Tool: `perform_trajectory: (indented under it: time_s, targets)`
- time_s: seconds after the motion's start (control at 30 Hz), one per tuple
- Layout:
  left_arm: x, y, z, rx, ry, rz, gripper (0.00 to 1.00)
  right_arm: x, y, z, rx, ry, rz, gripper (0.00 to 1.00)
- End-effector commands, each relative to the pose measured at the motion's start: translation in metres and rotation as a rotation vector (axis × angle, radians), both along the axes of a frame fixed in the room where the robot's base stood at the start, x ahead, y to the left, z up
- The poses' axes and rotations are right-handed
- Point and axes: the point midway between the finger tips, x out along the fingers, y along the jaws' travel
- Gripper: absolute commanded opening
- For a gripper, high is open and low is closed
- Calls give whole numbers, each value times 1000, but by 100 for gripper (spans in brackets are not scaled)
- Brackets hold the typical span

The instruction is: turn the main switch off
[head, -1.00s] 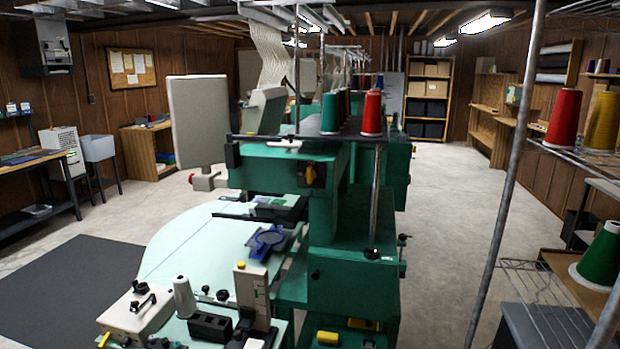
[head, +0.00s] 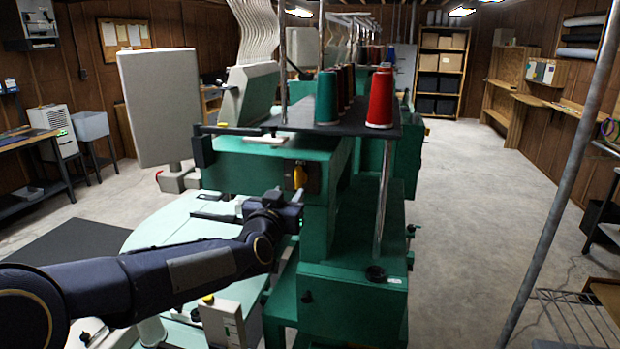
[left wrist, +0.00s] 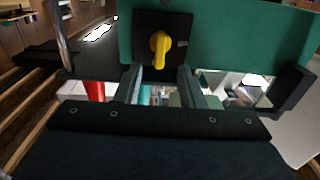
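The main switch is a yellow rotary handle (head: 299,176) on a black plate on the side of the green embroidery machine (head: 255,160). In the left wrist view the yellow handle (left wrist: 160,48) points along the picture's vertical, with small pale lettering beside it on the plate. My left gripper (head: 293,203) is just below the switch in the head view. In the left wrist view its two fingers (left wrist: 159,80) are apart, with an empty gap between them. The handle stands beyond the fingertips, in line with the gap; I see no contact. My right gripper is not in view.
A shelf with green and red thread cones (head: 380,98) sits above the switch. A chrome post (head: 384,200) stands right of it. A grey panel (head: 160,107) is at the left. Open concrete floor (head: 480,230) lies to the right.

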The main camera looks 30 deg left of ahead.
Motion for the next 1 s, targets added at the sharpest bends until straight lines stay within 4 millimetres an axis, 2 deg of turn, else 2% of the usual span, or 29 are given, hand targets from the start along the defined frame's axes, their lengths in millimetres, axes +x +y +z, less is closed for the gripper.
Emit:
perform_trajectory:
  time_s: [0.2,0.4,0.77,1.0]
  targets:
    - [35,8,1,-2,4,-1,35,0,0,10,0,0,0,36]
    - [59,14,0,-2,3,-2,35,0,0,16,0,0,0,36]
    - [66,16,-1,-1,2,-2,35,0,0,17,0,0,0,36]
    - [66,15,-1,-2,3,-2,7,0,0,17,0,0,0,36]
